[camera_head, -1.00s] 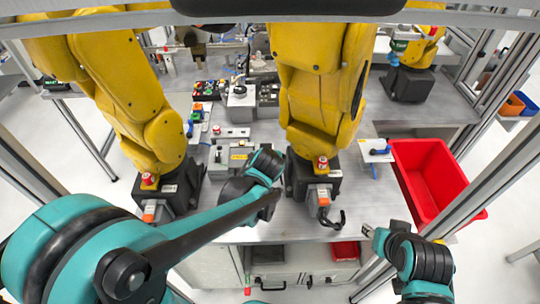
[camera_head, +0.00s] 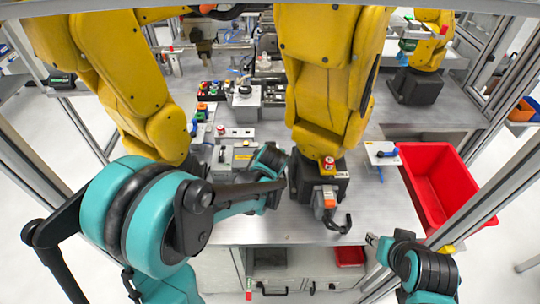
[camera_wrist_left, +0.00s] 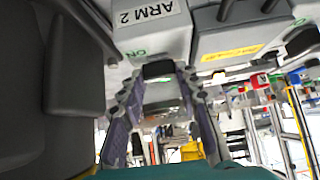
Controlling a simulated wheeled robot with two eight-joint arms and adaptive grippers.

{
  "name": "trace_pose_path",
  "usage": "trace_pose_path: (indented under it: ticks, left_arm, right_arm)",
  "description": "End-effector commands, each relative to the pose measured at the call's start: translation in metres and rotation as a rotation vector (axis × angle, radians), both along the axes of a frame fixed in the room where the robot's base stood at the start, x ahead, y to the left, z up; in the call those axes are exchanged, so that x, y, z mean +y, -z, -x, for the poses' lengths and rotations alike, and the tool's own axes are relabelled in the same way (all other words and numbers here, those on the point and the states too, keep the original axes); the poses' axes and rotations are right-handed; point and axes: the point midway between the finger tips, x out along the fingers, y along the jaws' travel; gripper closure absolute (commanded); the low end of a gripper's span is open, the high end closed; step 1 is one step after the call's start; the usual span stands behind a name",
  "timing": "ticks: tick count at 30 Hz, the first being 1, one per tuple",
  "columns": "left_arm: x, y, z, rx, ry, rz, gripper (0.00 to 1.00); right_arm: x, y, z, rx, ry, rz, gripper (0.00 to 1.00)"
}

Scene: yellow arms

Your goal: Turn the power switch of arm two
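The grey box labelled ARM 2 (camera_wrist_left: 150,28) fills the top middle of the left wrist view, with green ON lettering. Its black power switch (camera_wrist_left: 158,70) sticks out from the lower face. My left gripper (camera_wrist_left: 158,88) has its two purple-padded fingers apart, one on each side below the switch; I cannot tell if they touch it. In the head view my left wrist is beside the grey switch boxes (camera_head: 240,155), left of the middle yellow arm (camera_head: 325,85); its fingers are hidden there. My right gripper (camera_head: 373,240) is low at the table's front right, its fingers too small to read.
A second grey box with a yellow label (camera_wrist_left: 232,52) adjoins the ARM 2 box on the right. A red bin (camera_head: 440,185) stands at the table's right. A red-topped connector base (camera_head: 327,185) with a black hook is right of my left wrist. Bare tabletop (camera_head: 250,230) lies in front.

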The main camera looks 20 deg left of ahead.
Motion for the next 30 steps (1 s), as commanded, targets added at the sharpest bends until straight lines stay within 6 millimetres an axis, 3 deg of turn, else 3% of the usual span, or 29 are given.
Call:
trace_pose_path:
  ticks: [8,21,30]
  left_arm:
    - [-0.0015,0.0006,-0.0003,0.002,-0.027,-0.001,0.96]
    - [-0.0045,0.0008,-0.0029,0.002,-0.375,-0.001,0.96]
    - [-0.0038,0.0004,-0.0023,0.001,-0.399,0.0,0.96]
  right_arm:
    - [0.0,0.0006,0.0,0.0,0.0,0.0,0.6]
    - [0.0,0.0042,0.0,0.0,0.0,0.0,0.6]
    - [0.0,0.0041,0.0,0.0,0.0,0.0,0.6]
